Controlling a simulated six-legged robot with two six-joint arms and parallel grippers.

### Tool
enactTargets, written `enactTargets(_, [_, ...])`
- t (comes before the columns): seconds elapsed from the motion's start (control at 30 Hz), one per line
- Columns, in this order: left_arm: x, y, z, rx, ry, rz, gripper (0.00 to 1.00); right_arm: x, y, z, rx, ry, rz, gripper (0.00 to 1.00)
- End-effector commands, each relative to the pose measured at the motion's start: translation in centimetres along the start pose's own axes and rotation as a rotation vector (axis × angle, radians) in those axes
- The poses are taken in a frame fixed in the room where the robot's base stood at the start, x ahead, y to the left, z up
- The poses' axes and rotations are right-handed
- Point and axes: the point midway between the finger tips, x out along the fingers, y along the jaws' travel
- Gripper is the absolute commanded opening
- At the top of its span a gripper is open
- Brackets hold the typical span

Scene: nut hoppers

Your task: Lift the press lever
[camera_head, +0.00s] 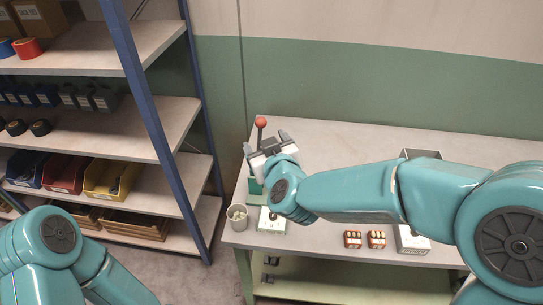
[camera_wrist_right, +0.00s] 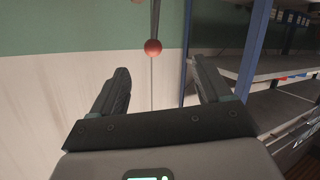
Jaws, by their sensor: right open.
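The press lever (camera_head: 260,134) is a thin dark rod with a red ball knob (camera_head: 261,122) on top, standing nearly upright at the left end of the workbench. A green press body (camera_head: 256,187) shows partly below it, mostly hidden by my right arm. My right gripper (camera_head: 268,143) is open beside the lever, just below the knob in the head view. In the right wrist view, the red ball (camera_wrist_right: 153,47) appears between and beyond the open fingertips (camera_wrist_right: 163,78), apart from them. Nothing is in the fingers. My left arm is at lower left; its gripper is out of view.
The workbench (camera_head: 330,238) holds a cup of light pieces (camera_head: 237,217), a white labelled box (camera_head: 270,222), two small red-brown trays (camera_head: 352,239) and a grey bin (camera_head: 412,240). A shelf rack (camera_head: 165,120) with blue posts stands left of the bench.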

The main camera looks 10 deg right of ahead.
Motion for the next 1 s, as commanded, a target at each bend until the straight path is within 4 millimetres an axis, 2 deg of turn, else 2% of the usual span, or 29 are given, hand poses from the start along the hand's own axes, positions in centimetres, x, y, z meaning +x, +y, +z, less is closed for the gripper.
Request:
enactTargets(0.1, [0.3,-0.1,0.0,0.0,0.0,0.0,1.0,-2.5,0.0,0.1,0.0,0.002,-0.001,0.78])
enactTargets(0.3, [0.3,-0.1,0.0,0.0,0.0,0.0,1.0,-4.5,0.1,0.1,0.001,-0.001,-0.001,0.78])
enactTargets(1.0, [0.3,-0.1,0.0,0.0,0.0,0.0,1.0,-4.8,0.1,0.1,0.001,-0.001,-0.001,0.78])
